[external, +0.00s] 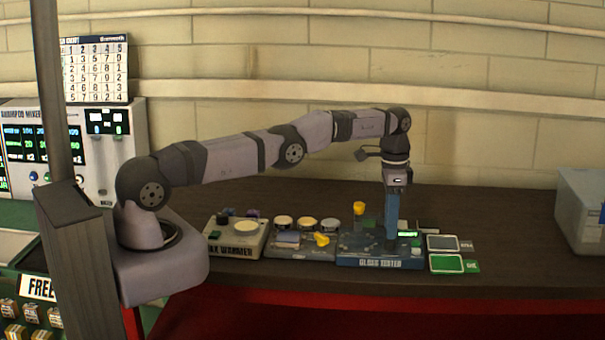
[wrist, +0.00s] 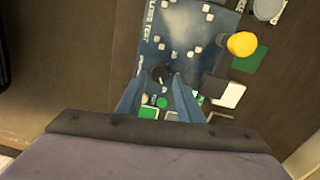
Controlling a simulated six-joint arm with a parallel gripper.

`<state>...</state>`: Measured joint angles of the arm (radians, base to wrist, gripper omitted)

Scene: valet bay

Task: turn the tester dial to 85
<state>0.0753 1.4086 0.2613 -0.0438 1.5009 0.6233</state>
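The blue gloss tester (external: 375,262) stands on the dark bench, below my gripper. Its blue panel (wrist: 180,30) fills the upper middle of the wrist view. A small dark round dial (wrist: 160,73) shows there, at the level of my fingertips. My gripper (wrist: 158,80) has its two blue fingers apart, one on each side of the dial, with gaps visible. In the external view my gripper (external: 391,246) points straight down over the tester's right part and hides the dial. A lit green display (external: 408,234) is beside it. The dial's reading is too small to tell.
A box with round caps (external: 302,252) and a wax warmer (external: 236,240) are to the left. Green and grey cards (external: 447,263) lie at right. A grey bin (external: 580,210) is far right; bench between is clear.

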